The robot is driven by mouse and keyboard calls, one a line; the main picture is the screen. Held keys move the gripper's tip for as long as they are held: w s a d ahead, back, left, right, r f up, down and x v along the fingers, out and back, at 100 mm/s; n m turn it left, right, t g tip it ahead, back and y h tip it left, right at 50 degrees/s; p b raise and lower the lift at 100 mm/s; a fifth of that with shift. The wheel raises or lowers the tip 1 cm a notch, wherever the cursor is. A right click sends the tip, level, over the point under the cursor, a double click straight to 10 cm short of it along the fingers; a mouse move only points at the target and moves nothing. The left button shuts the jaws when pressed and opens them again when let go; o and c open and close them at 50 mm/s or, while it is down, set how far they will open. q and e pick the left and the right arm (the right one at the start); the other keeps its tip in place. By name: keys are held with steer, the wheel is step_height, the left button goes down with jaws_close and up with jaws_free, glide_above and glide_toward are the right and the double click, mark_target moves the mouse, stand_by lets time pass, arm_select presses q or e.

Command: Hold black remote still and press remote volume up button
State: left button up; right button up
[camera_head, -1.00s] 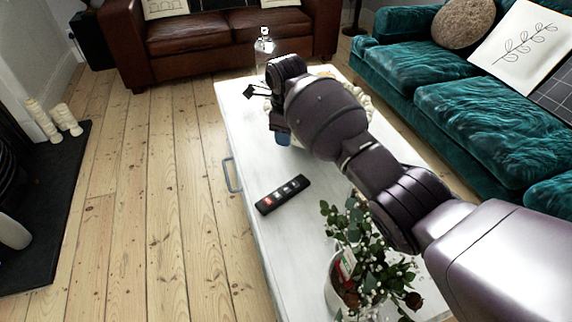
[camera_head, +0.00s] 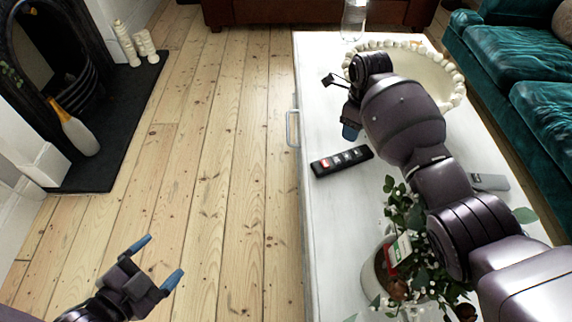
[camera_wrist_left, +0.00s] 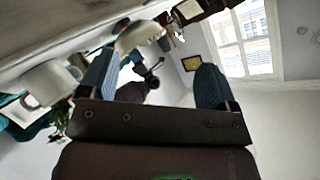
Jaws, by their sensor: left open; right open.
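The black remote (camera_head: 341,160) lies flat on the white table (camera_head: 322,228), near its left edge. It has a red button and several pale buttons. My left gripper (camera_head: 158,262) is open and empty at the lower left, over the floor and well apart from the table. Its two blue fingertips also show in the left wrist view (camera_wrist_left: 155,90), with nothing between them. My right gripper (camera_head: 352,118) is above the table just beyond the remote, pointing down. One blue fingertip shows; the rest is hidden behind the wrist.
A potted plant (camera_head: 398,270) stands at the table's near end. A grey remote (camera_head: 489,182) lies to the right, partly behind my right arm. A beaded bowl (camera_head: 432,75) and a glass bottle (camera_head: 353,20) are at the back. The floorboards at left are clear.

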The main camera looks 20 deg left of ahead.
arm_select(q)
steer(key=w+d+f+m+h, duration=0.1)
steer(key=w+d+m+h, duration=0.55)
steer(key=w+m, duration=0.65)
steer(key=m+g+h, duration=0.3)
steer(key=m+g, duration=0.2)
steer(key=m, duration=1.9)
glide_toward(322, 164)
steer(key=shift+y, duration=0.25)
steer(key=x, duration=0.9)
steer(key=shift+d+r, duration=0.1)
steer(key=shift+d, duration=0.05)
steer(key=c, duration=1.1)
arm_select(e)
jaws_close()
